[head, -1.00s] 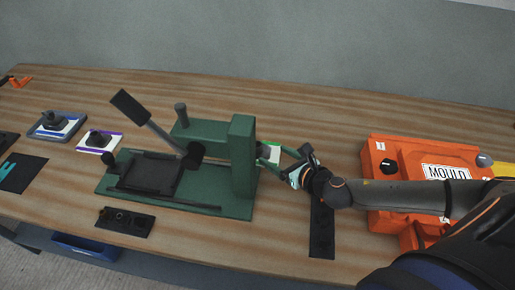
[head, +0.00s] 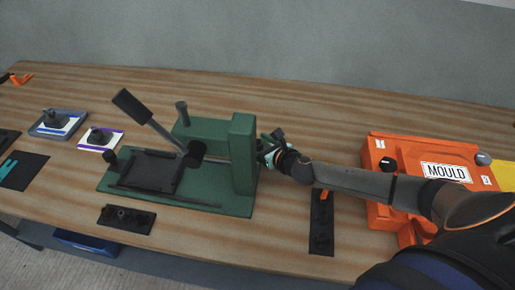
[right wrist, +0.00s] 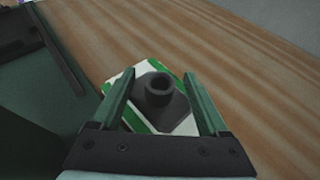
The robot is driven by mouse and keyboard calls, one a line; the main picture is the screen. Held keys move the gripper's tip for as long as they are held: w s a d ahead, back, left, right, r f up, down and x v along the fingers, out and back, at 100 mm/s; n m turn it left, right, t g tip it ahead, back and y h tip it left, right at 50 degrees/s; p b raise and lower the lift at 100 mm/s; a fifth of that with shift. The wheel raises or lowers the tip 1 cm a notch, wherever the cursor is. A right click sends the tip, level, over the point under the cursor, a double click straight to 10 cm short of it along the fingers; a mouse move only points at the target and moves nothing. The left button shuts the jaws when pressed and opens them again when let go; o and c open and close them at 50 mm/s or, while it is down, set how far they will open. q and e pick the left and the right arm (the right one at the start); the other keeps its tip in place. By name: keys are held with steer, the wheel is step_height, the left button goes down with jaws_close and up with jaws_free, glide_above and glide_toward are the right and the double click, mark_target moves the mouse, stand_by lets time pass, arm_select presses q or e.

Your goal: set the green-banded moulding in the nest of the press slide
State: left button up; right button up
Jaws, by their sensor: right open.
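The green-banded moulding (right wrist: 157,97) shows in the right wrist view as a white plate with green bands and a dark raised block with a round boss on top. It lies on the table behind the press column and is hidden in the head view. My right gripper (right wrist: 161,92) is open, its two fingers on either side of the dark block; I cannot tell whether they touch it. In the head view my right gripper (head: 268,148) is just right of the green press (head: 243,155). The dark slide (head: 150,171) with its frame-like nest looks empty. My left gripper is not in view.
An orange mould box (head: 400,154) stands at the right. A black strip (head: 321,225) lies in front of my right arm. A purple-banded moulding (head: 100,139) and a blue-banded moulding (head: 58,123) sit left of the press. The press lever (head: 145,118) leans up to the left.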

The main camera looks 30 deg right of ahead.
jaws_close()
stand_by(0.7)
steer(key=shift+r, duration=0.1)
